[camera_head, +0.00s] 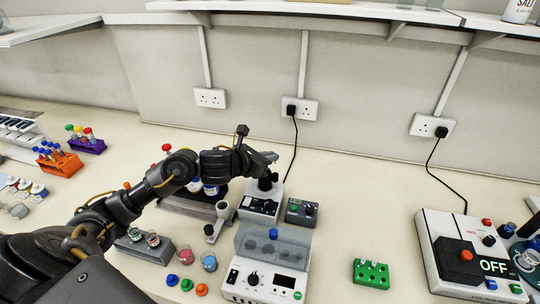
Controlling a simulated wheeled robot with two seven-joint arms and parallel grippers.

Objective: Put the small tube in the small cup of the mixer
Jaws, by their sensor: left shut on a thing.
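The mixer (258,208) is a small white-and-black device at the middle of the bench, with a black cup (266,183) on top. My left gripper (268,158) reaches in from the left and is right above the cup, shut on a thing. The small tube in its jaws is too small and too covered by the fingers to make out. I cannot tell whether its lower end touches the cup. My right gripper is not in view.
A white device with a grey clear lid (273,245) stands in front of the mixer, and a grey control box (301,212) right beside it. Bottles on a dark tray stand left, under my arm. A green rack (371,274) lies right. Bench between the rack and the OFF device (468,256) is clear.

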